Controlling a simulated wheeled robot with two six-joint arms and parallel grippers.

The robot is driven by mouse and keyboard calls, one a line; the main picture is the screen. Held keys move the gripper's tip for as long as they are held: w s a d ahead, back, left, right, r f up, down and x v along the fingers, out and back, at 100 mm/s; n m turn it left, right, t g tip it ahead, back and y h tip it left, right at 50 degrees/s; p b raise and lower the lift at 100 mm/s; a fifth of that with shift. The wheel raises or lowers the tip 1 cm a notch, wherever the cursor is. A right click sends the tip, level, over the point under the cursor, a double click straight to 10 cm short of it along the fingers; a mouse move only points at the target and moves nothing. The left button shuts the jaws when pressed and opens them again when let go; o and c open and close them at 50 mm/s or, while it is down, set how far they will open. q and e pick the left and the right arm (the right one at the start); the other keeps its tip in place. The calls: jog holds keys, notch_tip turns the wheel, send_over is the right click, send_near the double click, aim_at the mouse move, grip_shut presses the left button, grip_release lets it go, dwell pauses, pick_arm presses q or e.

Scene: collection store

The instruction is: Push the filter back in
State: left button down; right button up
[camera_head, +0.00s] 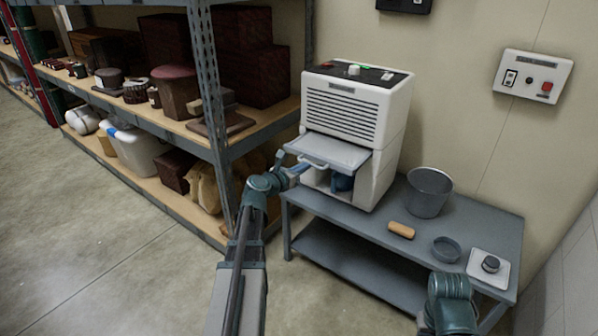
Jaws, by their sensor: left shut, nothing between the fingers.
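A white dehumidifier-like machine (340,117) with a louvred front stands on a grey metal table. Its filter (330,149), a flat grey panel with a pale handle (312,162) at the front, sticks out below the louvres. My left gripper (299,169) is shut and empty, just below and left of the filter's handle. I cannot tell whether it touches the handle. Part of my right arm shows at the bottom right; its gripper is not in view.
A loaded shelf rack (218,160) stands close left of my left arm.

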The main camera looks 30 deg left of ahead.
aim_at(330, 147)
pick_arm(q)
jog(key=shift+w, duration=0.1)
jog(key=r+x, duration=0.1)
jog(key=x, duration=0.3)
jog(key=r+x, duration=0.1)
jog(key=x, duration=0.8)
jog(key=shift+w+r, duration=0.35)
jog(key=shift+w, duration=0.2)
jog(key=shift+w+d+r, duration=0.1)
jog(key=shift+w, duration=0.35)
jog(key=shift+s+d+r, duration=0.1)
jog(key=shift+s+r, duration=0.05)
jog(key=shift+s, duration=0.3)
jog(key=p+v, duration=0.3)
jog(key=v, duration=1.1)
jog(key=shift+f, duration=0.2)
